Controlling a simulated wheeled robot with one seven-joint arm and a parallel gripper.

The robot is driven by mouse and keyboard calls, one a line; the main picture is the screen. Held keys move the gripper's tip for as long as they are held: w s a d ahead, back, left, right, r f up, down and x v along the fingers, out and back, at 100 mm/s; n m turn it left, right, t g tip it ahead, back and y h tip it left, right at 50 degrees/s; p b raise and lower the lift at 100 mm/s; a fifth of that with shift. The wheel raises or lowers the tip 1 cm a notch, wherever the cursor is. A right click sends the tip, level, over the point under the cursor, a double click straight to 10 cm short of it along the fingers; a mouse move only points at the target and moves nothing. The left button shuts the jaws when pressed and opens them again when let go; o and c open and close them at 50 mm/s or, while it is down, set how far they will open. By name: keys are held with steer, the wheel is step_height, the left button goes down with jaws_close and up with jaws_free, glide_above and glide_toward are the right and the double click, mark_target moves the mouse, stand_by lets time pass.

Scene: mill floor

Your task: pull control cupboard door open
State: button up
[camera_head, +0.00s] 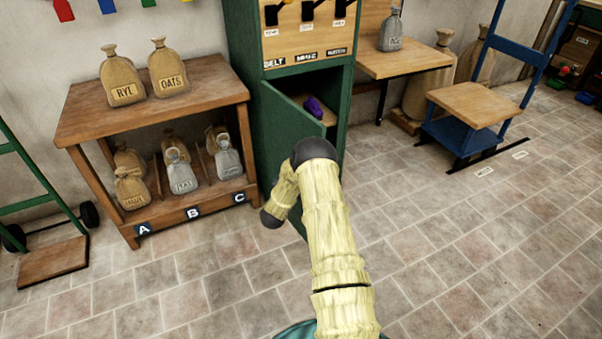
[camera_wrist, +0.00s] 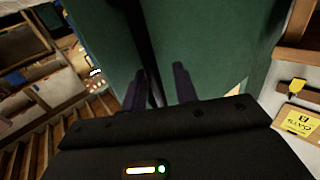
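The green control cupboard (camera_head: 241,60) stands against the wall in the head view.
A wooden shelf (camera_head: 85,122) with sacks stands left of the cupboard. A green hand truck (camera_head: 40,180) is at far left. The tiled floor in front is clear.

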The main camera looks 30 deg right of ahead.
steer(key=p+v, duration=0.3)
steer(key=v, duration=1.4)
steer(key=shift+s, duration=0.15)
steer(key=shift+a, duration=0.1)
